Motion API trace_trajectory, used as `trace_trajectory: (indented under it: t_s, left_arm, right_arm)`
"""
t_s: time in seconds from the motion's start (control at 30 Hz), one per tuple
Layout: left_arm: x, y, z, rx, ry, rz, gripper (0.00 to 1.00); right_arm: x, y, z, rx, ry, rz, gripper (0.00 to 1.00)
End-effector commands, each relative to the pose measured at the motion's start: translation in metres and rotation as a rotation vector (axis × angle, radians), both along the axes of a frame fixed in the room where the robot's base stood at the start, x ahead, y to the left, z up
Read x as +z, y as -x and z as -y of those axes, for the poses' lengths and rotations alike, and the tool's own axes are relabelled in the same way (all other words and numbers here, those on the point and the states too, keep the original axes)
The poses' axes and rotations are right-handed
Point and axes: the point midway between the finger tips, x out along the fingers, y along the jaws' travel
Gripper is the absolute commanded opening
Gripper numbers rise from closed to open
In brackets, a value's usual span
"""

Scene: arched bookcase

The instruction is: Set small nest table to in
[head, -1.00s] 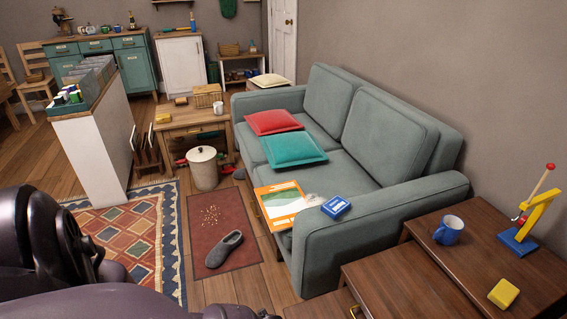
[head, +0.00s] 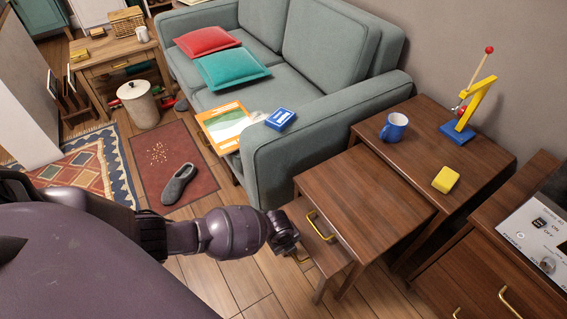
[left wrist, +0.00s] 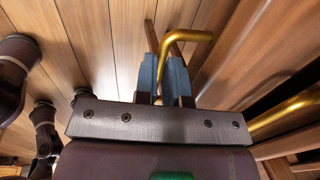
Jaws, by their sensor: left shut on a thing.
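The nest of dark wood tables stands right of the sofa. The small nest table (head: 322,254) is the lowest and sticks out partly at the left front from under the middle table (head: 360,195); the rest of its top is hidden. The middle table juts out from the large table (head: 440,140). My left gripper (head: 297,252) is at the small table's front. In the left wrist view its blue fingers (left wrist: 164,78) are shut on a brass handle (left wrist: 192,37). My right gripper is not in view.
A blue mug (head: 394,127), a yellow block (head: 445,179) and a yellow-blue toy (head: 467,113) stand on the large table. The sofa (head: 300,150) is close behind the nest. A drawer cabinet (head: 480,275) stands at right. A slipper (head: 179,184) lies on the red mat (head: 200,165).

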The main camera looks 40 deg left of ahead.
Motion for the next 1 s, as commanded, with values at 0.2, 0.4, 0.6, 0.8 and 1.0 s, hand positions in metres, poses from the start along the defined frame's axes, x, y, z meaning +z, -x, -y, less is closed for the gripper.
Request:
trace_trajectory:
  t_s: [0.2, 0.4, 0.6, 0.8, 1.0]
  left_arm:
    - [-0.001, 0.001, 0.000, 0.000, 0.000, -0.001, 0.20]
    - [0.000, 0.001, 0.000, 0.000, 0.000, -0.001, 0.36]
    - [0.001, 0.001, 0.000, 0.000, 0.000, 0.000, 0.36]
    - [0.026, 0.000, -0.002, 0.000, -0.001, 0.010, 0.36]
    - [0.064, 0.005, -0.005, -0.002, -0.001, 0.014, 0.36]
  right_arm:
    - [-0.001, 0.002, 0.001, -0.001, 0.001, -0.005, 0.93]
    - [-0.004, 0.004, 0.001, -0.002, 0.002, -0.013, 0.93]
    - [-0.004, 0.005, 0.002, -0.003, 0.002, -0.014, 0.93]
    - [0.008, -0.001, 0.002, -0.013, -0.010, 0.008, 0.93]
    - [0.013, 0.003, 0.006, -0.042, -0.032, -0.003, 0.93]
